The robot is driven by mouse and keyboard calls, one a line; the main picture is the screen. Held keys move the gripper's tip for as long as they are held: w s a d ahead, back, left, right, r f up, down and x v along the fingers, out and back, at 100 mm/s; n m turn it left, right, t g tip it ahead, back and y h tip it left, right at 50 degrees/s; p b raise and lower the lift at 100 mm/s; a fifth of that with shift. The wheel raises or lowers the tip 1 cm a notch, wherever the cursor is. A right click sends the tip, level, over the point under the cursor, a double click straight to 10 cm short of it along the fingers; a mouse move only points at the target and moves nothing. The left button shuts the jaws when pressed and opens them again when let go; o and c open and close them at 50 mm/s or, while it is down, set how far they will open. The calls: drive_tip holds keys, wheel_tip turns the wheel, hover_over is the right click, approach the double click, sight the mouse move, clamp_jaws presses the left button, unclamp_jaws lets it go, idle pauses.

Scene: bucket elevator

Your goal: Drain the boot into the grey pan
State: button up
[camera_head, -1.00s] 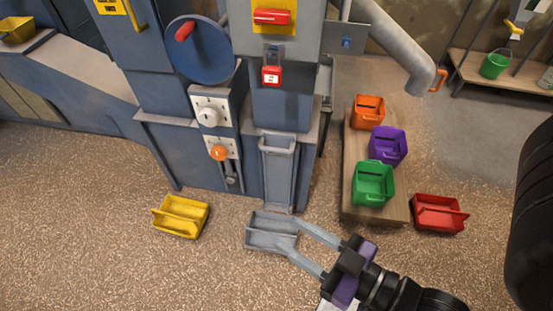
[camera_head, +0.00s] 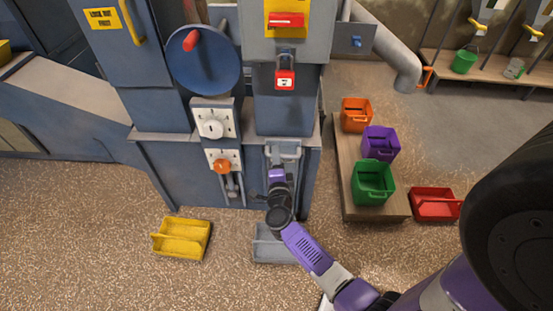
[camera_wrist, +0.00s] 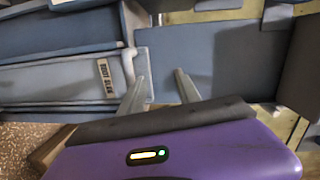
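The grey pan (camera_head: 268,246) lies on the floor below the front of the boot, partly hidden by my arm. The boot's front has an upright grey slide panel (camera_head: 297,181) with a bar across its top. My gripper (camera_head: 281,164) is in front of this panel, which hides much of it. In the wrist view my two fingers (camera_wrist: 161,84) stand apart with nothing seen between them. A plate lettered like a boot label (camera_wrist: 107,75) is on the grey metal left of the fingers. I cannot tell whether the fingers touch the panel.
A yellow pan (camera_head: 182,238) is on the floor to the left. Orange (camera_head: 356,114), purple (camera_head: 380,143) and green (camera_head: 373,183) buckets stand on a wooden platform at right, with a red pan (camera_head: 434,203) beside it. A red padlock (camera_head: 285,80) hangs above the boot.

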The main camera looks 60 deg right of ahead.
sight(284, 158)
wheel_tip(284, 158, down, 5)
drive_tip(key=s+m+g, duration=0.2)
drive_tip(key=m, duration=0.1)
drive_tip(key=shift+y, duration=0.3)
drive_tip(key=b+x, duration=0.1)
drive_tip(key=x, duration=0.6)
drive_tip(key=shift+s+d+b, duration=0.1)
drive_tip(key=shift+d+b, duration=0.2)
drive_tip(key=shift+b, duration=0.1)
clamp_jaws()
idle(0.5)
